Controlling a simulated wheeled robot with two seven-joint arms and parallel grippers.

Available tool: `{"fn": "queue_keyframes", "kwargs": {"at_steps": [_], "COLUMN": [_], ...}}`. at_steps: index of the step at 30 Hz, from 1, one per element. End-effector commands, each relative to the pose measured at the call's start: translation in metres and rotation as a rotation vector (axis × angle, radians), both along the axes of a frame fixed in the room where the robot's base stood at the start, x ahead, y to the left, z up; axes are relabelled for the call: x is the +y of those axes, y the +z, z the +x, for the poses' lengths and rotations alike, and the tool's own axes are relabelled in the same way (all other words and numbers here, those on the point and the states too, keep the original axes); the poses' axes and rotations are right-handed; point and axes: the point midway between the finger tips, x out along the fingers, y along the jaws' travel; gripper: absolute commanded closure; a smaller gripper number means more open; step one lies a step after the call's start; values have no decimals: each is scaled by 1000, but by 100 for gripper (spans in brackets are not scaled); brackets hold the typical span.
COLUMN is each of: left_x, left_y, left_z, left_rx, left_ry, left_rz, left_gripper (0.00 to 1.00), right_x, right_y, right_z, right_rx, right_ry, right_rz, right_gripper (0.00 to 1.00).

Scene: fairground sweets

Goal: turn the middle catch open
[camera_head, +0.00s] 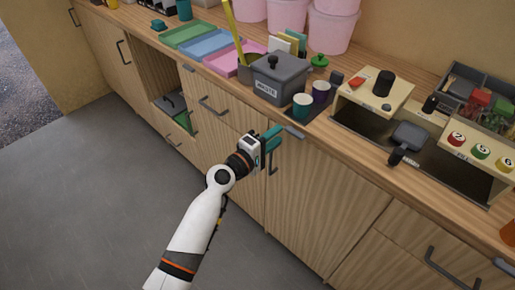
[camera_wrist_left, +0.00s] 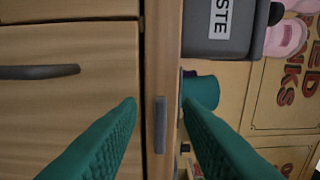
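The middle catch (camera_head: 293,132) is a small grey bar on the counter's front edge, above the cabinet door. It lies along the edge, and it also shows in the left wrist view (camera_wrist_left: 160,125). My left gripper (camera_head: 272,143) has teal fingers and is open in front of the cabinet, just left of the catch in the head view. In the left wrist view the open fingers (camera_wrist_left: 158,101) stand on either side of the catch, with no clear contact. Similar grey catches sit on the edge to the left (camera_head: 188,67) and right (camera_head: 504,265). My right gripper is not in view.
Above the catch, a grey waste bin (camera_head: 280,78), a teal cup (camera_head: 302,106) and a purple cup (camera_head: 320,92) stand on the counter. A drawer handle (camera_head: 212,106) is left of my gripper. The floor (camera_head: 100,190) in front is clear.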

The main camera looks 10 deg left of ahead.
Motion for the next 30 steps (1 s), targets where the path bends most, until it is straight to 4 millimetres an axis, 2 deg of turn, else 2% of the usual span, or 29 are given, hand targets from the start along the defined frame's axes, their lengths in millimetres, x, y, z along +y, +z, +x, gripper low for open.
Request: {"fn": "queue_keyframes", "kwargs": {"at_steps": [6,12,18,30], "left_x": [30,47,53,53], "left_y": [-2,-2,-1,0], "left_z": [-40,-65,-73,-73], "left_rx": [0,1,1,1], "left_ry": [1,1,1,1], "left_rz": [4,2,0,-1], "left_gripper": [67,67,67,67], "right_x": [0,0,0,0], "right_y": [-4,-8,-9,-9], "right_z": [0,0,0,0], "right_rx": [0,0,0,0], "right_ry": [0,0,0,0], "right_rz": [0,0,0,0], "right_gripper": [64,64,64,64]}}
